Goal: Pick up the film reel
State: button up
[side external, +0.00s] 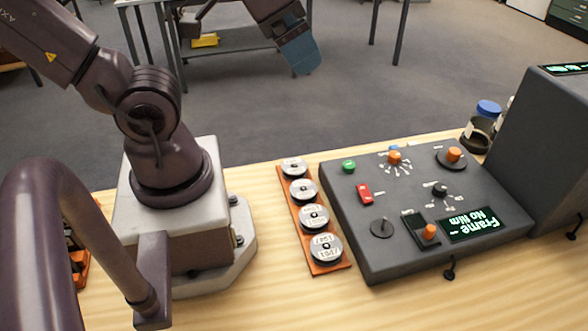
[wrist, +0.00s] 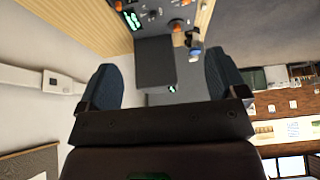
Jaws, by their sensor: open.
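Several film reels lie flat in a row on an orange-red tray (side external: 316,270) on the wooden table, each with a white label. The nearest and largest-looking film reel (side external: 326,249) is at the tray's front end, and the farthest film reel (side external: 293,167) is at its back end. My gripper (side external: 303,66) hangs at the top of the side view, well away from the reels. In the wrist view its two blue fingers stand wide apart with nothing between them (wrist: 162,75). No reel shows in the wrist view.
A dark control console (side external: 400,245) with knobs and a green display stands right of the tray. A tall grey box (side external: 535,150) and a blue-capped jar (side external: 484,120) are beyond it. A strip of bare wood separates the tray from my base.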

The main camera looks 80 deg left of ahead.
jog(key=c, duration=0.3)
jog(key=n+g+y, duration=0.5)
jog(key=n+g, duration=0.1)
jog(key=n, duration=1.2)
send_near(293, 163)
jog(key=shift+h, duration=0.3)
jog(key=shift+a+x, duration=0.15)
jog(key=shift+x, duration=2.15)
jog(key=shift+a+x, duration=0.1)
jog(key=shift+x, duration=2.15)
